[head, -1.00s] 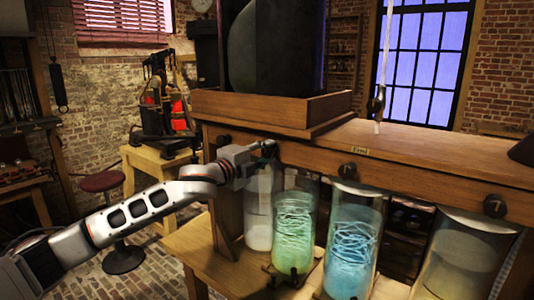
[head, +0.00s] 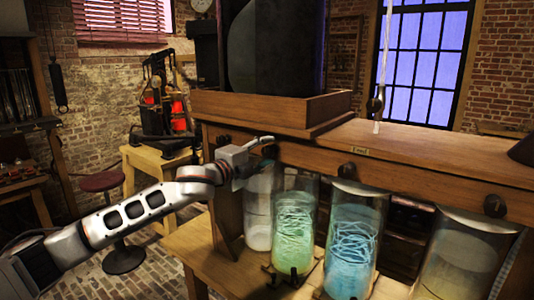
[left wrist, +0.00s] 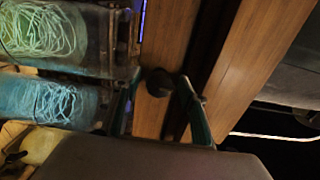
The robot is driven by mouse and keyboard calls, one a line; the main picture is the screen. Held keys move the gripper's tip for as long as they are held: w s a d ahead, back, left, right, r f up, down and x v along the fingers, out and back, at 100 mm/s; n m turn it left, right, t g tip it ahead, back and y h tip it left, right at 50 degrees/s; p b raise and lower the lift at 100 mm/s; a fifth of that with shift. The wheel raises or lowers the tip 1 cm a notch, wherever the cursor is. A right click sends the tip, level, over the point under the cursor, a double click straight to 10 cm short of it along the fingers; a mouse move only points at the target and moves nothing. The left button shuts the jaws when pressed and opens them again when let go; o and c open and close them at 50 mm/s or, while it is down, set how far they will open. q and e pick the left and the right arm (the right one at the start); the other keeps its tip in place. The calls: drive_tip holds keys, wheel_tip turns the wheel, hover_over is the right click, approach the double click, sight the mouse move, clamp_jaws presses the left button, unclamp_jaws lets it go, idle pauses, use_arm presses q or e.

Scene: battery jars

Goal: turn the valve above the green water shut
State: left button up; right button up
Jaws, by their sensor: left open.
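The jar of green water (head: 293,235) stands on the lower shelf, with pale coiled strands inside. It also shows at the upper left of the left wrist view (left wrist: 45,35). My left gripper (head: 266,147) is at the front of the wooden beam, above and slightly left of this jar. In the left wrist view its open fingers (left wrist: 158,88) lie on either side of a dark round valve knob (left wrist: 159,82). I cannot tell whether they touch it. In the head view the gripper hides this knob. My right gripper is not in view.
To the right are a blue-water jar (head: 352,245) and a pale yellowish jar (head: 462,260), with dark knobs (head: 347,171) and (head: 494,205) on the beam (head: 420,178) above. A whitish jar (head: 258,225) stands left of the green one. A red stool (head: 102,182) is at left.

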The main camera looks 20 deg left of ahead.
use_arm(q)
drive_tip(key=v, duration=0.7)
drive_tip(key=shift+s+a, duration=0.15)
drive_tip(key=shift+s, duration=0.1)
